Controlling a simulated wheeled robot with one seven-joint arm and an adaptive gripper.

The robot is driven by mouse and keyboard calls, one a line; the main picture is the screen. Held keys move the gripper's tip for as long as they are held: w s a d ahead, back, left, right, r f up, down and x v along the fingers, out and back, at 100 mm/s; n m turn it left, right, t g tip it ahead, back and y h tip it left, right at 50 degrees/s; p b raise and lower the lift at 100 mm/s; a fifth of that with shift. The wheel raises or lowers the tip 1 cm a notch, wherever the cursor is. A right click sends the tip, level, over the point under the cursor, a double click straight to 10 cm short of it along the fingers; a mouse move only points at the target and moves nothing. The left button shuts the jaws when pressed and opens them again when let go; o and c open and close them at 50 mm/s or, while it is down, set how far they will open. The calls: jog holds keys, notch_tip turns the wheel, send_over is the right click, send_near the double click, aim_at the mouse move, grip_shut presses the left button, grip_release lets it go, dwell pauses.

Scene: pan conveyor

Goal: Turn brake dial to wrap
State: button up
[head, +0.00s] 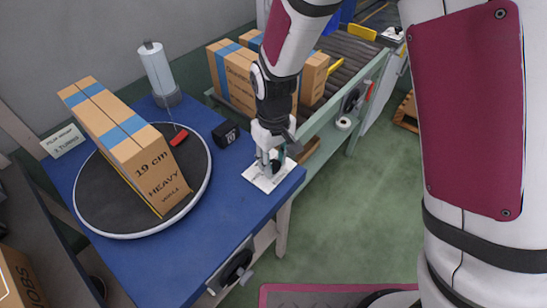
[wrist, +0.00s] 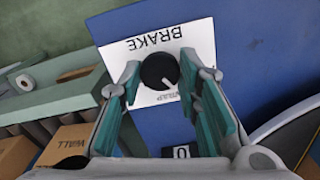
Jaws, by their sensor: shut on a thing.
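The black round brake dial (wrist: 159,71) sits on a white plate (wrist: 196,42) marked BRAKE, which reads upside down in the wrist view. A small white pointer on the dial slants toward the lower right, near a partly hidden word that looks like WRAP. My gripper (wrist: 160,82) is shut on the dial, with one teal finger on each side of it. In the head view my gripper (head: 268,163) is low over the white plate (head: 258,181) at the right corner of the blue table, and mostly hides the dial.
A tall carton (head: 150,165) marked HEAVY stands on the round turntable (head: 84,206). A film roll (head: 158,70) stands behind it. A small black counter box (head: 226,133) is left of my gripper. A conveyor (head: 340,70) with cartons (head: 232,75) lies behind.

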aim_at(273, 164)
jog(key=m+p, duration=0.2)
jog(key=m, duration=0.3)
jog(key=shift+m+p, duration=0.3)
jog(key=shift+p, duration=0.05)
dwell(0.5)
jog(key=o, duration=1.1)
jog(key=shift+o, duration=0.2)
notch_tip(273, 164, up, 12)
